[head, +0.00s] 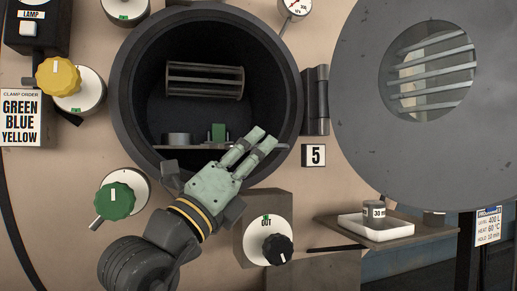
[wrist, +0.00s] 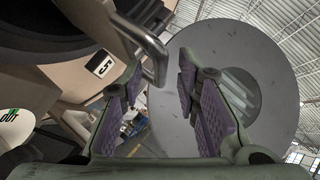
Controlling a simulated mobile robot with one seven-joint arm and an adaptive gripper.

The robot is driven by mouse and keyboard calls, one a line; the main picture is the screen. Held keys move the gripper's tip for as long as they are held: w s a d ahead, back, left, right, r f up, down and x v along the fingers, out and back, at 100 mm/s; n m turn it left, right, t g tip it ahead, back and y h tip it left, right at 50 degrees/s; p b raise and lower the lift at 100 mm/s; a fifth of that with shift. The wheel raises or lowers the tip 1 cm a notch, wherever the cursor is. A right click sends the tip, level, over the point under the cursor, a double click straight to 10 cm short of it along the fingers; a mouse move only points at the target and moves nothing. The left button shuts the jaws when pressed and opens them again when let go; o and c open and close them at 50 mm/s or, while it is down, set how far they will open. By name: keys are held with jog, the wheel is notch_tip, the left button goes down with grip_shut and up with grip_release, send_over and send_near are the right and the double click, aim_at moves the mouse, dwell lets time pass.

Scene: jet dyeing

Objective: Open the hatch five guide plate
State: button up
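Hatch five is a round dark opening (head: 150,75) in the head view, beside the "5" label (head: 314,155). Its round grey door (head: 365,130) is swung open to the right; it also fills the right of the wrist view (wrist: 275,85). Inside are a slatted cylinder (head: 205,81) and, low down, a flat ledge (head: 185,147), perhaps the guide plate, with a small green block (head: 219,132). My gripper (head: 264,140) is in front of the hatch's lower right rim. In the wrist view its fingers (wrist: 158,80) are apart, nothing held. A bent metal bar (wrist: 148,42) shows near the fingertips.
A green knob (head: 116,201), a yellow knob (head: 58,76) and a black knob (head: 277,249) surround the hatch. A side shelf (head: 385,236) at lower right carries a white tray (head: 361,229) with a small grey weight-like piece (head: 374,211). A clamp order sign (head: 21,117) hangs at left.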

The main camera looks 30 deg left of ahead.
jog(key=v, duration=1)
jog(key=shift+s, duration=0.2)
jog(key=shift+a+f, duration=0.1)
